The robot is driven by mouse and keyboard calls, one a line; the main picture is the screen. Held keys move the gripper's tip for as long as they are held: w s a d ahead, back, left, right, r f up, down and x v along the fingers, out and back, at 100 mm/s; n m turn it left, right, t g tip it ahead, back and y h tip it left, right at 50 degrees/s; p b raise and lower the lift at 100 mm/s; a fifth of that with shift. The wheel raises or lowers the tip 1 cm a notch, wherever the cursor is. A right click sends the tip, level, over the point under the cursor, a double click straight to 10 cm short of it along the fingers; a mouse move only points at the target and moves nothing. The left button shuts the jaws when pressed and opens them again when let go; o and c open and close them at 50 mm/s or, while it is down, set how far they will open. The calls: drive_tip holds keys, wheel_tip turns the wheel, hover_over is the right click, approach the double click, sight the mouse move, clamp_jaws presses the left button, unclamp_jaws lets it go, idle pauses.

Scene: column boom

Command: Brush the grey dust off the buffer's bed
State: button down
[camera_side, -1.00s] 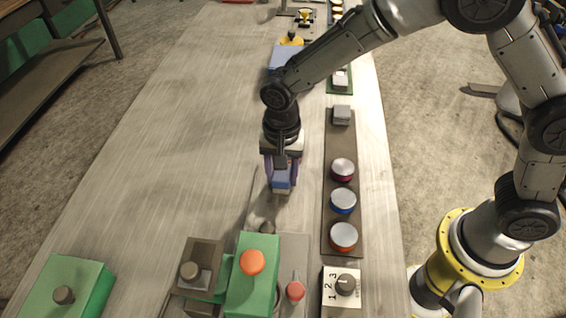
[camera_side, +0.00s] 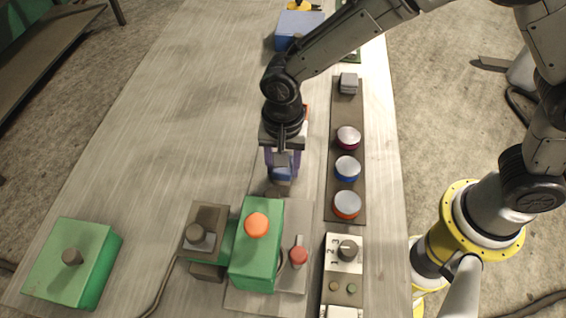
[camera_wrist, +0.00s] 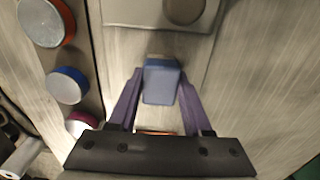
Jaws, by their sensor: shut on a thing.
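My gripper (camera_side: 282,168), with purple fingers, is shut on a blue block-shaped tool (camera_side: 281,175), likely the brush. It also shows between the fingers in the wrist view (camera_wrist: 161,84). I hold it low over the bench, just behind a green machine (camera_side: 257,250) with an orange knob on top. The machine stands on a grey plate (camera_side: 297,212) and may be the buffer. I cannot tell whether the tool touches the surface below. No grey dust can be made out on the plate.
A dark strip with purple, blue and orange round buttons (camera_side: 347,169) runs to the right of my gripper. A white panel with a dial (camera_side: 344,254) is nearer. A green box (camera_side: 73,262) stands at front left. A blue box (camera_side: 298,30) is behind. The bench's left middle is clear.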

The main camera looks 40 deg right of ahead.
drive_tip(key=shift+w+d, duration=3)
drive_tip(key=shift+d, duration=0.05)
drive_tip(key=shift+s+d, duration=0.1)
drive_tip(key=shift+d, duration=0.15)
drive_tip(key=shift+s, duration=0.3)
drive_tip(key=shift+s+a, duration=3.45)
drive_tip(key=shift+a, duration=0.1)
drive_tip(key=shift+w+d, duration=3.65)
wheel_tip(320, 180, up, 8)
